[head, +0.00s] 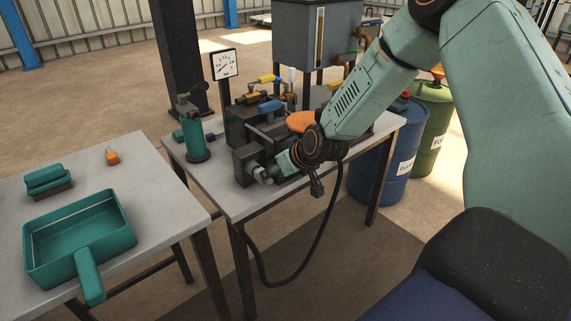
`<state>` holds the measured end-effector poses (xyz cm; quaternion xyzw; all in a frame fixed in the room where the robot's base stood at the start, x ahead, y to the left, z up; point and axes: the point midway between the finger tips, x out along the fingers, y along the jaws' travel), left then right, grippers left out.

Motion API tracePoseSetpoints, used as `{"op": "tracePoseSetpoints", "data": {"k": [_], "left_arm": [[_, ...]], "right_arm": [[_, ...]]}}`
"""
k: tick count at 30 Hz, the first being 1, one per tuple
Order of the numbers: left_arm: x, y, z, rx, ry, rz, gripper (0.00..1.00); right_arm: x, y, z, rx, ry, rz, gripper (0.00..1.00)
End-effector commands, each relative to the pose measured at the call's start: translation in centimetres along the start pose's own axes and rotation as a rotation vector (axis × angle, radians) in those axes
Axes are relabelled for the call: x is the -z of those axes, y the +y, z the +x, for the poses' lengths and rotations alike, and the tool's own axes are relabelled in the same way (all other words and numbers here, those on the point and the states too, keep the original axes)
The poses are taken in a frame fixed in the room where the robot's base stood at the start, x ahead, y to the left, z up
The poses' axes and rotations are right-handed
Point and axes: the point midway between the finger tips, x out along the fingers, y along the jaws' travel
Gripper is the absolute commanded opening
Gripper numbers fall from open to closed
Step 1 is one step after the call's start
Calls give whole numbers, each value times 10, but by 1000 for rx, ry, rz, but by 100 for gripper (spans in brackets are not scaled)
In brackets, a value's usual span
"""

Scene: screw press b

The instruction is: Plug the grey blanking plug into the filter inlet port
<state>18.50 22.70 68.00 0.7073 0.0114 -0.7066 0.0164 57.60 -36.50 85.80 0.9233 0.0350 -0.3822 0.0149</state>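My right arm reaches in from the right, and its gripper (283,165) is at the front of the dark pump assembly on the far table. A small light-grey part (261,174), which looks like the blanking plug, is at the gripper's tips, against or very close to the dark block (244,163) at the assembly's front left. I cannot tell whether the fingers are shut on it, or whether it sits in a port. The filter inlet port is not distinguishable; the gripper and the grey part cover that area. My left gripper is not in view.
A teal hand pump (195,135) stands left of the assembly. A black hose (312,258) hangs off the table (272,205). The near left table holds a teal dustpan (80,240), a brush (48,181) and an orange item (112,157). A blue drum (379,178) stands behind right.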

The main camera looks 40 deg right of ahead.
Motion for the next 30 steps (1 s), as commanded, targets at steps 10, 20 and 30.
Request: {"op": "tracePoseSetpoints", "data": {"k": [10,20,30], "left_arm": [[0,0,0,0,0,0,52],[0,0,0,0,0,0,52],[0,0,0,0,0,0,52]], "right_arm": [[1,1,-33,-2,3,7,56],[0,1,-52,-1,1,3,56],[0,0,-55,1,-2,-1,56]]}}
